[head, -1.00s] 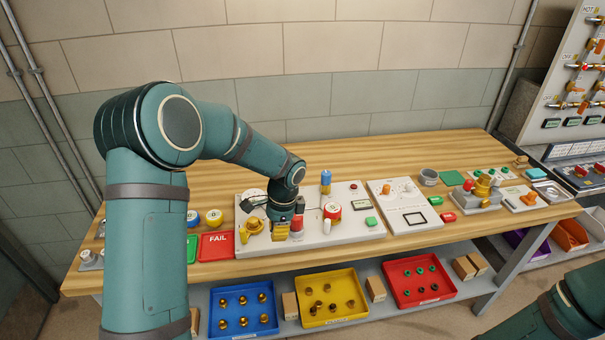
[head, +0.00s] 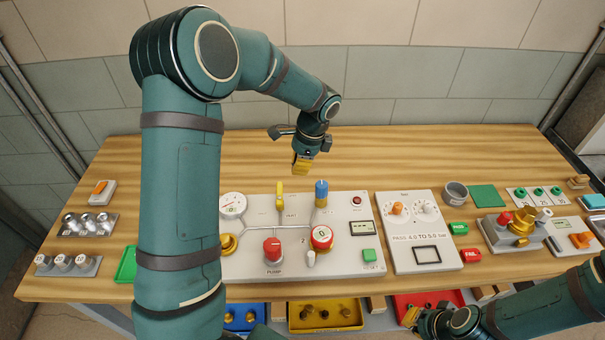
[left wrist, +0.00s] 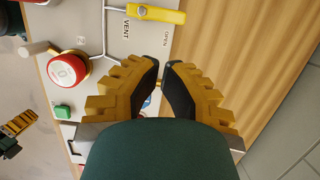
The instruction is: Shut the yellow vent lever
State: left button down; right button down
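The yellow vent lever (head: 280,195) stands on the white panel (head: 345,262), its handle pointing to the panel's back edge. In the left wrist view the lever (left wrist: 157,14) lies at the top, its end by the OPEN mark. My left gripper (head: 303,163) is above the wood behind the panel, a little right of the lever and apart from it. Its fingertips (left wrist: 161,65) nearly meet, with nothing seen between them. My right gripper (head: 412,316) is low at the front, right of the panel; its fingers are too small to judge.
A blue-topped handle (head: 321,193) stands just right of the lever. A red pump knob (head: 272,250) and a red round valve (head: 321,238) sit in front. A gauge (head: 232,205) is to the left. The wood (head: 400,155) behind the panel is clear.

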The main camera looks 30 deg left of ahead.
aim_at(280, 194)
pick_arm(q)
jog(key=x, duration=0.9)
jog(key=shift+w+a+f+b, duration=0.1)
jog(key=shift+w+f+b, duration=0.15)
jog(key=shift+f, duration=0.2)
pick_arm(e)
jog(key=shift+w+f, duration=0.25)
jog(key=shift+w, duration=0.05)
